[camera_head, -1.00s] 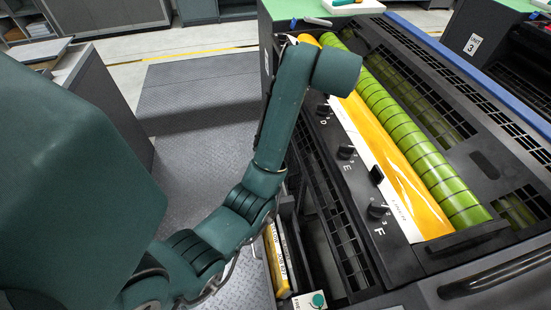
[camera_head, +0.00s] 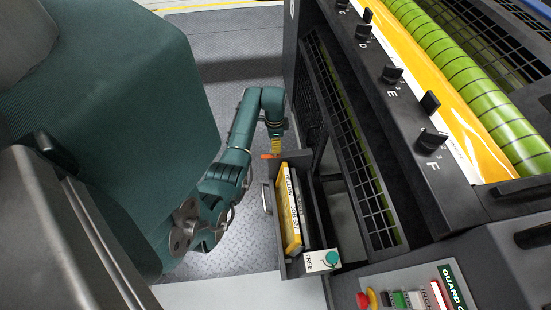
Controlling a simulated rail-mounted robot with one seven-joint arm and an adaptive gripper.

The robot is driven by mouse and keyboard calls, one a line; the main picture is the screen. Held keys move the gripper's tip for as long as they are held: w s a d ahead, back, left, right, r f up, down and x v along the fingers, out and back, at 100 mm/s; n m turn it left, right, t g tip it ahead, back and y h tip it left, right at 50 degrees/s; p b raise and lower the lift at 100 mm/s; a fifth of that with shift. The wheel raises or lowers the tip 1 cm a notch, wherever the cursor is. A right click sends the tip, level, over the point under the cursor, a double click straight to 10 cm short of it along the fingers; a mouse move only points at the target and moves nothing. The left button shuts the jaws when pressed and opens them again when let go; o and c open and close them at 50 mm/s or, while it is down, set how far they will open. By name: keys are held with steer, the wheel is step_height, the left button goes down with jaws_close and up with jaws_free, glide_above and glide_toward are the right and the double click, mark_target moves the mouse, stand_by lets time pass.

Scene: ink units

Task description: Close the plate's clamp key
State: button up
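A white block lettered FREE (camera_head: 312,264) with a round teal knob (camera_head: 332,258) sits at the near end of an open bin; whether this is the clamp key I cannot tell. A yellow-faced plate or board (camera_head: 290,212), lettered YELLOW JOB, leans upright in the bin beside the block. My gripper (camera_head: 276,147) hangs from the arm's end above the far end of the bin, well apart from the teal knob. Its fingers are too small and partly hidden to read. A small yellow piece and an orange piece (camera_head: 267,156) show just below it.
The press panel (camera_head: 455,190) on the right carries black knobs lettered D, E and F, beside a yellow sheet (camera_head: 440,90) and a green roller (camera_head: 480,105). Control buttons (camera_head: 405,300) stand at lower right. Grey floor (camera_head: 250,258) left of the bin is clear.

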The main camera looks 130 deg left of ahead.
mark_target(275, 155)
step_height(275, 155, down, 9)
steer(key=b, duration=0.4)
steer(key=shift+r, duration=0.15)
steer(key=shift+c, duration=0.2)
jaws_close()
